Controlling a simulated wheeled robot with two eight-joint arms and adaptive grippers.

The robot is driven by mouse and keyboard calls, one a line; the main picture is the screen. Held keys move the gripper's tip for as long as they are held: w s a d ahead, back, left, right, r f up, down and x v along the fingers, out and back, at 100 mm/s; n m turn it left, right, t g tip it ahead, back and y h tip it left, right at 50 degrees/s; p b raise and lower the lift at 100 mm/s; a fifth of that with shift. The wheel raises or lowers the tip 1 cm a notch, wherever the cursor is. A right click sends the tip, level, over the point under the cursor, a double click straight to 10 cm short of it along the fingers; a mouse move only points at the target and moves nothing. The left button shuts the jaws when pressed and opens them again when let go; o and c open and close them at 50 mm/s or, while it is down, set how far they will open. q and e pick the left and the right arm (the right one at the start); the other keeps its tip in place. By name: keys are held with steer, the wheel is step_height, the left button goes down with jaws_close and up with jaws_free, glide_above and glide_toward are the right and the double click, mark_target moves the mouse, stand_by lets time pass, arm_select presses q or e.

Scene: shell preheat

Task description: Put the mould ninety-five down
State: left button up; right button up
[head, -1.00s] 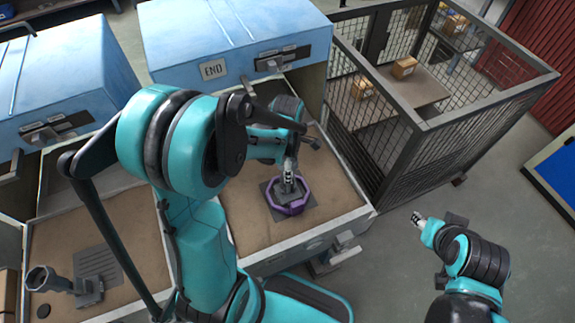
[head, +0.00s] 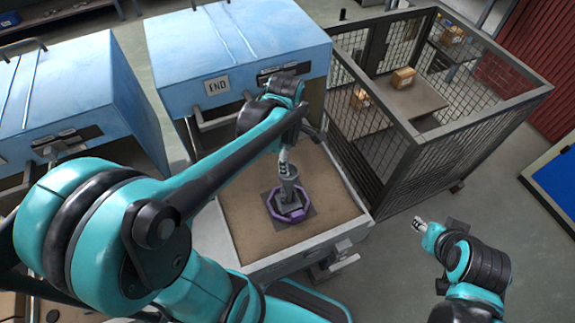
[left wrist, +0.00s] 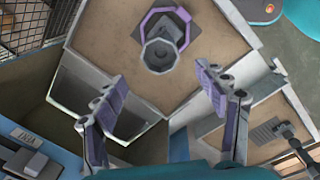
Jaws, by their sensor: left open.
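The mould (head: 289,197), a grey upright piece with a round cup-like top, stands in a purple ring (head: 270,208) on a dark square plate in the sand-coloured open drawer below the END sign. In the left wrist view the mould (left wrist: 159,54) shows from above, just beyond my fingertips. My left gripper (head: 283,158) is open and empty, its fingers apart, near the mould's top and not closed on it. My right gripper (head: 419,223) hangs over the floor at the right, away from the drawer; its jaws are too small to read.
The drawer (head: 335,241) belongs to a blue-topped cabinet (head: 235,45). A mesh cage (head: 415,150) with boxes stands close on its right. Another drawer with a grey piece (left wrist: 285,131) shows in the left wrist view. Grey floor right of the drawer is clear.

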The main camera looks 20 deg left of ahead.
arm_select(q)
steer(key=s+d+r+m+t, duration=0.1)
steer(key=s+r+m+t, duration=0.1)
steer(key=m, duration=0.8)
steer(key=s+d+r+m+t, duration=0.2)
steer(key=s+m+t, duration=0.2)
steer(key=m, duration=0.6)
steer(key=shift+s+r, duration=0.3)
steer(key=shift+s, duration=0.7)
steer(key=shift+f, duration=0.15)
